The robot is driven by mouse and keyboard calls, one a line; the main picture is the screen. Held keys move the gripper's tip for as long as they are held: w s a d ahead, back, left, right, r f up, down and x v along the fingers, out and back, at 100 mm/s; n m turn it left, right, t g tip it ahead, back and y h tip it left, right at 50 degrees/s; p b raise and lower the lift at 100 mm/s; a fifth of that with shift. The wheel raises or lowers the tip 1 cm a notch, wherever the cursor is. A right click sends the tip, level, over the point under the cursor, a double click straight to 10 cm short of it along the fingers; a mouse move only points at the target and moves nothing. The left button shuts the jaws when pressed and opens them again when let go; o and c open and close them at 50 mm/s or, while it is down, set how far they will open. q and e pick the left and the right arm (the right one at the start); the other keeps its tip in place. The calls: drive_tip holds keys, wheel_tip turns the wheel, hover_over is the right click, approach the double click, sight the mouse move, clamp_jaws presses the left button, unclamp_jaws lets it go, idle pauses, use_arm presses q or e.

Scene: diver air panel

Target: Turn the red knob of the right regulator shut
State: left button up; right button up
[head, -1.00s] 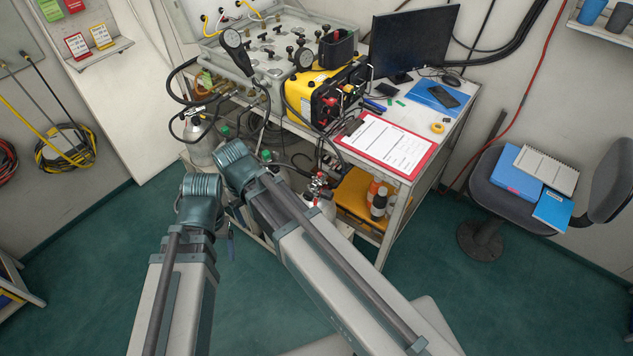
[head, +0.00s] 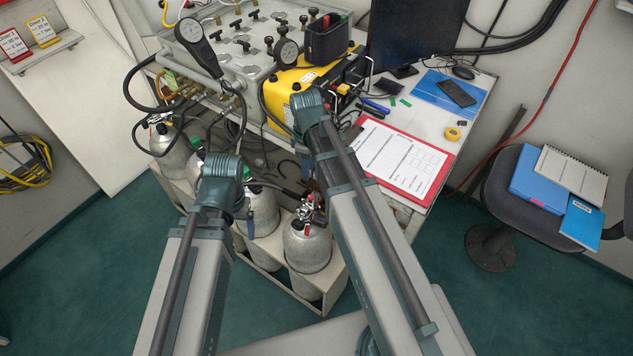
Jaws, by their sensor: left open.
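The rightmost grey gas cylinder (head: 307,250) stands upright in a low rack in front of the bench. A metal regulator (head: 304,208) with small red parts sits on its top, close to the left edge of my right arm. I cannot make out clearly which red part is the knob, or how far it is turned. My left arm's links rise in front of the left and middle cylinders, and my right arm's links rise just right of the regulator. The fingers of both grippers are hidden behind my own arm links.
More cylinders (head: 169,148) stand in the rack (head: 333,281) to the left. Hoses hang from the grey valve panel (head: 254,45) and the yellow unit (head: 283,88) above. A red clipboard (head: 441,178) lies on the bench. A chair (head: 504,187) stands right; green floor is open in front.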

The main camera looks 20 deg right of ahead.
sight(311, 196)
use_arm(q)
drive_tip(key=shift+w+d+f, duration=0.15)
drive_tip(key=shift+w, duration=0.1)
use_arm(e)
drive_tip(key=shift+w+d+f, duration=0.1)
drive_tip(key=shift+w+d, duration=0.2)
drive_tip(key=shift+d, duration=0.05)
drive_tip(key=shift+f, duration=0.1)
wheel_tip(311, 196, down, 14)
drive_tip(key=b, duration=1.4)
drive_tip(key=shift+r, duration=0.2)
use_arm(q)
wheel_tip(311, 196, down, 14)
use_arm(e)
clamp_jaws()
